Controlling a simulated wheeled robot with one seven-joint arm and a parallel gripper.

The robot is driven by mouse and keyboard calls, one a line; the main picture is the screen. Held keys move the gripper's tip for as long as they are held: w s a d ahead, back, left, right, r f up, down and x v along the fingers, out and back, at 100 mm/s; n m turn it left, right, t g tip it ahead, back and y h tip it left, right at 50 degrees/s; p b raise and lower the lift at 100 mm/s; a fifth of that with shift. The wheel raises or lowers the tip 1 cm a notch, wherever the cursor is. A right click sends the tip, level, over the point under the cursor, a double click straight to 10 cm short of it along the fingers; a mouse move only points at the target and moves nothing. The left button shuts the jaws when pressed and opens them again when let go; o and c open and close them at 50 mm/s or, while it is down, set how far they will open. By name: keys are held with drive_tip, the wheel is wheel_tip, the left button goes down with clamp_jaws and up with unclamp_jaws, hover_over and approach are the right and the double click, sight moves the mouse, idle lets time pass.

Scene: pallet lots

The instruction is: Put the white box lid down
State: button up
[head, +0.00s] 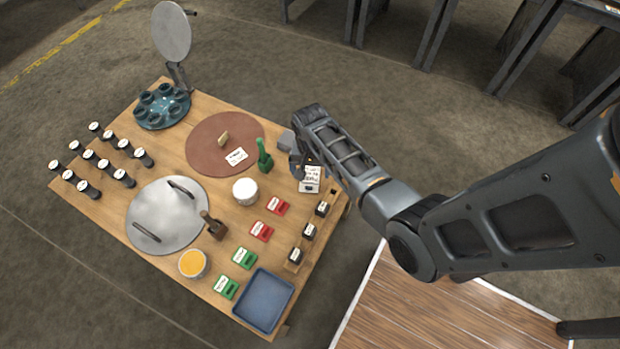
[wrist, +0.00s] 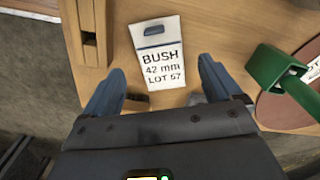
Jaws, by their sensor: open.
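A white piece (head: 310,183) with a dark slot lies near the table's right edge, just below my gripper (head: 300,165) in the head view. It looks like the white box lid. The wrist view shows it (wrist: 158,52) flat on the wood, printed "BUSH 42 mm LOT 57", with a grey-blue patch and dark slot at its far end. My gripper (wrist: 160,85) is open, its two blue-grey fingers apart on either side of the near end of the white piece. Nothing is seen held between them. Whether a finger touches it, I cannot tell.
A wooden slotted block (wrist: 88,40) is at left. Red and green labelled pieces, a white tub (head: 245,191) and a blue tray (head: 264,301) stand nearby.

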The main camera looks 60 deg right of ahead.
sight(310, 178)
drive_tip(key=shift+f, duration=1.5)
drive_tip(key=c, duration=1.2)
drive_tip(key=shift+r, duration=0.15)
